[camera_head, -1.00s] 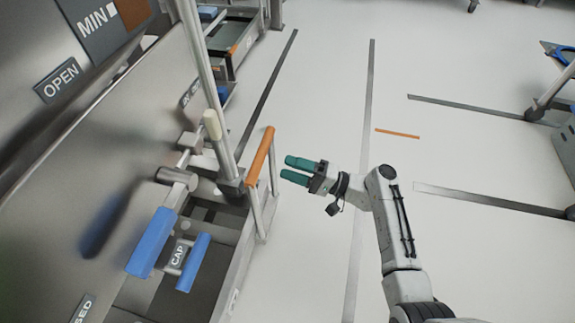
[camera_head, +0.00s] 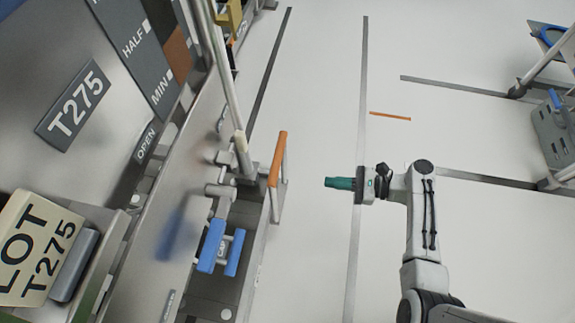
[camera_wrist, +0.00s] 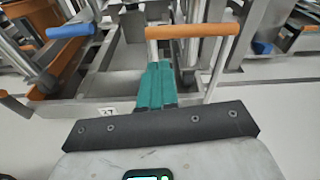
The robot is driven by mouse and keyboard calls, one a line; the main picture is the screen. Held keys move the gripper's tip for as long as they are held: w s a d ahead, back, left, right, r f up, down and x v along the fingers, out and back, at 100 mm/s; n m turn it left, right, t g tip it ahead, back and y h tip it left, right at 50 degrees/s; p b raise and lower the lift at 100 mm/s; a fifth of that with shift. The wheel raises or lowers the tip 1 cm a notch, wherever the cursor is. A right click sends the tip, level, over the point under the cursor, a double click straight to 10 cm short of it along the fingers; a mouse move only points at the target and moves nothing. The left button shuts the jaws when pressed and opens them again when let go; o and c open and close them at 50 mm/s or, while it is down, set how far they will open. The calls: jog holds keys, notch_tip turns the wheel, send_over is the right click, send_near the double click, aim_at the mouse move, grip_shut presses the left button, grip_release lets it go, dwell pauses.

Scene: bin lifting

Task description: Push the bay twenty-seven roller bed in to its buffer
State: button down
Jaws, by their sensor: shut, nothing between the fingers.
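The orange-topped handle (camera_head: 278,160) stands at the outer end of a low grey metal bed (camera_head: 256,235) beside the machine. In the wrist view the orange bar (camera_wrist: 192,31) lies across the picture just beyond my fingertips. A small tag (camera_wrist: 105,110) reading what looks like 27 is on the bed's near edge, left of my fingers. My gripper (camera_head: 330,183) has teal fingers, shut and empty, pointing left toward the handle with a gap of bare floor between. In the wrist view the fingers (camera_wrist: 157,70) point at the bed's end. The bed's rollers cannot be made out.
The steel machine wall (camera_head: 120,60) with a T275 plate fills the left. A blue-padded clamp (camera_head: 222,247) sits over the bed. A grey crate (camera_head: 553,130) and a wheeled cart stand far right. Pale floor with dark stripes is clear around my arm.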

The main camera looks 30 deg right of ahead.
jog(key=w+a+f+m+b, duration=0.1)
jog(key=w+a+f+b, duration=0.1)
jog(key=w+a, duration=0.5)
jog(key=a+b, duration=0.1)
jog(key=a, duration=0.3)
jog(key=shift+f, duration=0.2)
jog(key=shift+w, duration=0.1)
